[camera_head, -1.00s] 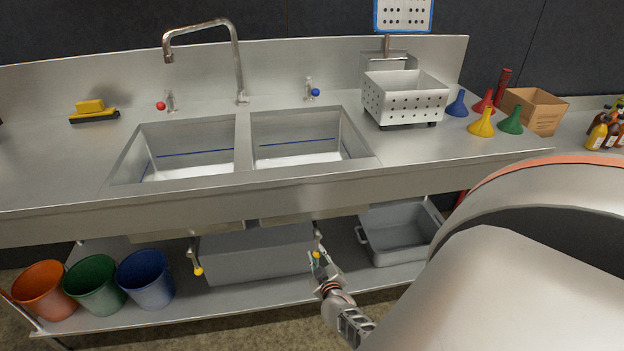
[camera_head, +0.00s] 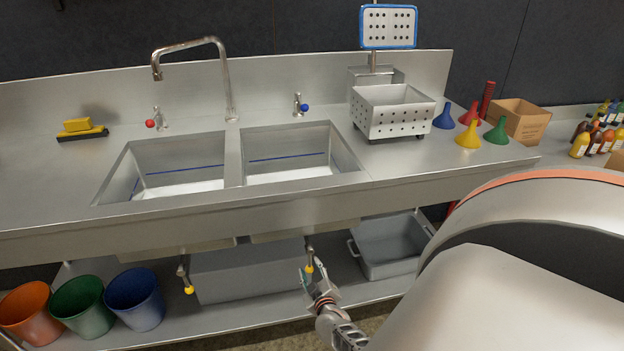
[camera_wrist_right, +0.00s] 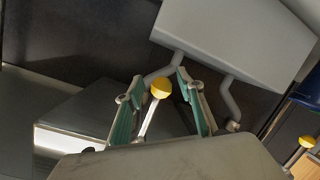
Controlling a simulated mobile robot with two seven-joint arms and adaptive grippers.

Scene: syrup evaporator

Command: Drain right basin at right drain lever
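The right basin (camera_head: 300,150) is the right one of two steel sink basins, with a blue line on its wall and a pale bottom. The right drain lever (camera_head: 309,268), with a yellow knob, hangs below it. My right gripper (camera_head: 307,278) is at this lever under the counter. In the right wrist view, the yellow knob (camera_wrist_right: 161,88) and its pale rod stand between the two green-padded fingers (camera_wrist_right: 157,76), with gaps on both sides, so the gripper is open. My left gripper is not in view.
The left drain lever (camera_head: 187,289) hangs to the left. A grey bin (camera_head: 250,275) and a grey tub (camera_head: 390,250) sit on the lower shelf, with orange, green and blue buckets (camera_head: 135,300) at left. A perforated basket (camera_head: 392,112) and funnels (camera_head: 468,135) stand on the counter.

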